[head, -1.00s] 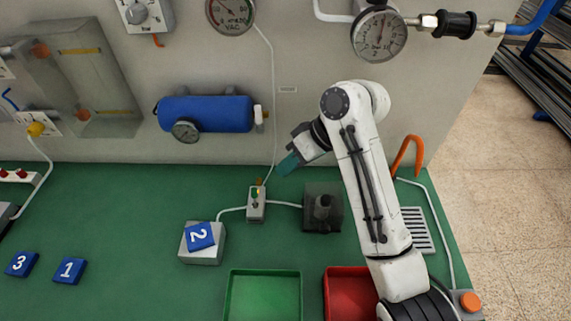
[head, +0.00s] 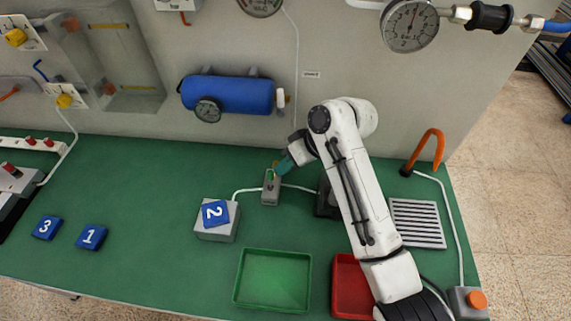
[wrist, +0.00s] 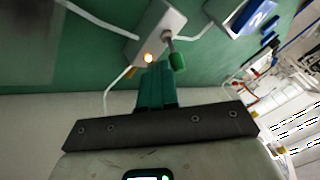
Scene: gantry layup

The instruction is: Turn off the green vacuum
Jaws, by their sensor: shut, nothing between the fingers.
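A small grey switch box (head: 270,193) sits on the green bench near the back wall, with cables leaving it. In the wrist view my teal fingers (wrist: 157,72) are shut and empty, right beside the green tip. I cannot tell whether they touch it.
A grey block with blue tile 2 (head: 216,214) stands left of the box. A dark fitting (head: 326,200) is partly behind my arm. Green tray (head: 240,292) and red tray (head: 341,299) lie in front. A blue tank (head: 228,94) hangs on the wall above.

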